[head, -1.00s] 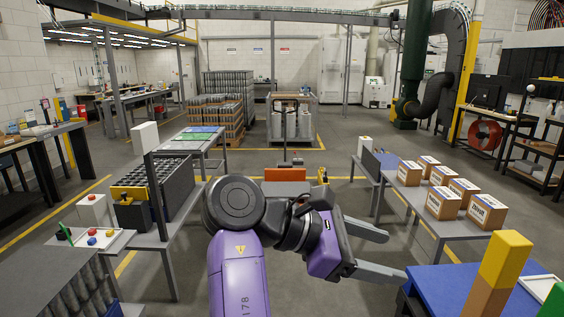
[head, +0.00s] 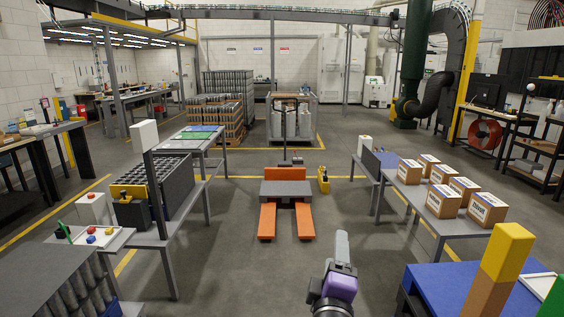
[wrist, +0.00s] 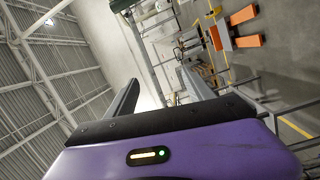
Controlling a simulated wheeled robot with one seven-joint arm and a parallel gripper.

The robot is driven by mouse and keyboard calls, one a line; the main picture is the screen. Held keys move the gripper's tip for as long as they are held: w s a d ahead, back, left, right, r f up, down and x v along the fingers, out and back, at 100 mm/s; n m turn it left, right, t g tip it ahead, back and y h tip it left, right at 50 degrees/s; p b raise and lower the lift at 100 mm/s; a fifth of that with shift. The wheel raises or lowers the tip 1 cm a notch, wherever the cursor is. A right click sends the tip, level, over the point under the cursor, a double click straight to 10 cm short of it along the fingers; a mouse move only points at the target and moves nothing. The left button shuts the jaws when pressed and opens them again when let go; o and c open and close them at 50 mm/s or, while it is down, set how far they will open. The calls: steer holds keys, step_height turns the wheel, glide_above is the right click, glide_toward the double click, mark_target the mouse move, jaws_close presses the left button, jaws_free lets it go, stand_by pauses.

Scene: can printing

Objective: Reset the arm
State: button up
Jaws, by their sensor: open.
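My gripper (head: 342,240) shows low in the head view, right of centre. Its purple body is near the bottom edge and its grey fingers point up and away, seen nearly edge-on. In the wrist view my gripper (wrist: 158,78) has its two dark fingers apart with nothing between them. The wrist picture is tilted, with the ceiling on the left and the floor on the right. Most of my arm is out of the head view.
An orange pallet jack (head: 285,190) stands on open floor ahead. A blue-topped table (head: 440,285) with a yellow and brown block (head: 500,268) is close on the right. Several boxes sit on the table (head: 440,222) behind it. A table (head: 192,225) with a dark crate stands left.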

steer(key=s+d+f+m+y+b, duration=0.1)
steer(key=s+f+m+y, duration=0.1)
steer(key=s+f+y, duration=0.45)
steer(key=s+f+m+y+b, duration=0.1)
steer(key=s+f, duration=0.3)
steer(key=s, duration=0.6)
steer(key=s+d+f+m+g+h, duration=0.1)
steer(key=s+d+f+m, duration=0.1)
steer(key=s, duration=0.8)
steer(key=s+d+f+m+g+h+b, duration=0.1)
steer(key=s+d+f+m, duration=0.2)
steer(key=s, duration=0.7)
steer(key=s+d+f+m+g+h+b, duration=0.1)
steer(key=s+d+f+m, duration=0.2)
steer(key=s, duration=0.7)
steer(key=shift+s+m+h, duration=0.15)
steer(key=shift+m+h, duration=0.2)
steer(key=shift+m, duration=0.85)
steer(key=shift+f, duration=0.1)
